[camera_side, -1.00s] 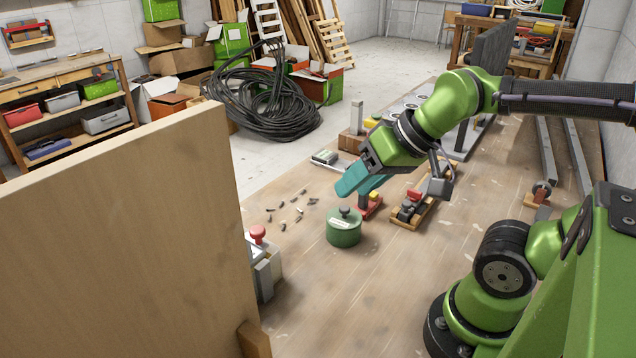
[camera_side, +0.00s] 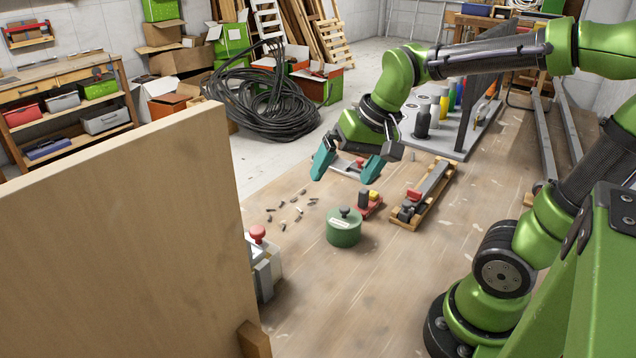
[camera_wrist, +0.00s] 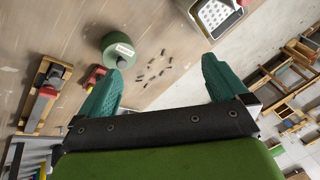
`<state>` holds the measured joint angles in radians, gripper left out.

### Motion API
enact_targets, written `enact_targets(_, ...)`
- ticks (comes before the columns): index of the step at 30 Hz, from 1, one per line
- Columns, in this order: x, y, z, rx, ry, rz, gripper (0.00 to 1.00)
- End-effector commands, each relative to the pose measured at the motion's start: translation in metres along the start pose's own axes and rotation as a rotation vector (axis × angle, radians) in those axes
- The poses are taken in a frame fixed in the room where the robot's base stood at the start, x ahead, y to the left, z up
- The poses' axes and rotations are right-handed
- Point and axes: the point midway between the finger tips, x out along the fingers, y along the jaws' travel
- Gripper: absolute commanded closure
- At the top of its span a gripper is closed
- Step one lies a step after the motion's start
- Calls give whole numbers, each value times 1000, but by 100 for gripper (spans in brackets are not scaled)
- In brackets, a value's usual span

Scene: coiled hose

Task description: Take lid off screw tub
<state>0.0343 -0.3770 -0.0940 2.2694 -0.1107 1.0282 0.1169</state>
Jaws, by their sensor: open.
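The screw tub (camera_side: 343,233) is a round green tub with a white label, standing upright on the wooden bench. Its green lid (camera_side: 345,216) is on it, with a dark knob (camera_side: 345,210) on top. In the wrist view the tub (camera_wrist: 118,50) shows from above at upper left, beyond the left finger. My gripper (camera_side: 346,176) is open and empty, its teal fingers spread wide. It is above the bench, higher than the tub and apart from it.
Several dark screws (camera_side: 290,206) lie loose left of the tub. A small red-and-yellow item (camera_side: 369,203) and a wooden block with a metal bar (camera_side: 424,195) are to its right. A red button box (camera_side: 262,258) and tall wooden panel (camera_side: 120,240) stand at left. Bench in front is clear.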

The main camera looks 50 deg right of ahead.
Motion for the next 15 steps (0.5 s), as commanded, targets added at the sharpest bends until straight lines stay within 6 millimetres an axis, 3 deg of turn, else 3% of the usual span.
enact_targets(3,15,17,-41,237,-81,131,0)
enact_targets(9,25,46,-90,647,-116,347,0)
enact_targets(12,14,50,-100,803,-95,396,0)
enact_targets(15,13,50,-95,870,-99,413,0)
